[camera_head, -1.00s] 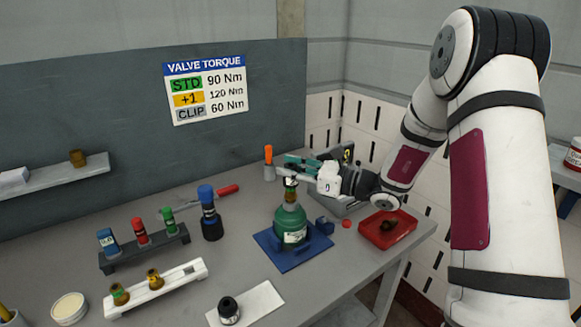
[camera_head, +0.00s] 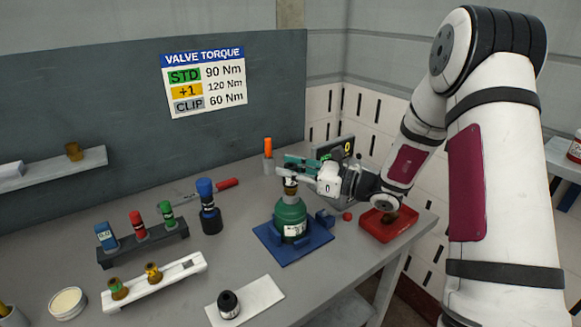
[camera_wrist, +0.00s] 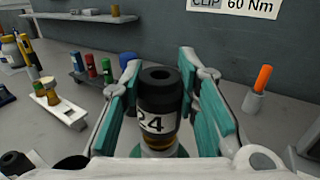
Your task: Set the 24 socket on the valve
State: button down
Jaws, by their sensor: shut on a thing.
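The black socket marked 24 (camera_wrist: 158,100) stands upright between the teal-lined fingers of my gripper (camera_wrist: 162,92) in the wrist view. My gripper (camera_head: 291,172) is shut on it, above the green cylinder (camera_head: 290,217) in the head view. A brass part, the valve (camera_wrist: 158,139), shows just under the socket. The socket is in line with the valve and right at its top; I cannot tell how far it is seated. The cylinder stands upright on a blue base plate (camera_head: 278,251).
A dark rack (camera_head: 125,253) with blue, red and green sockets and a white rack (camera_head: 160,286) with brass fittings stand left. A blue-black tool (camera_head: 209,213), a black socket (camera_head: 228,304) on a white pad and a red tray (camera_head: 373,232) lie around. An orange-handled tool (camera_head: 268,147) stands behind.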

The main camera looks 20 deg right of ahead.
jog(key=shift+f, duration=0.65)
jog(key=c, duration=1.2)
grip_release()
jog(key=shift+o, duration=0.2)
jog(key=shift+r+p, duration=1.05)
jog(key=shift+r, duration=2)
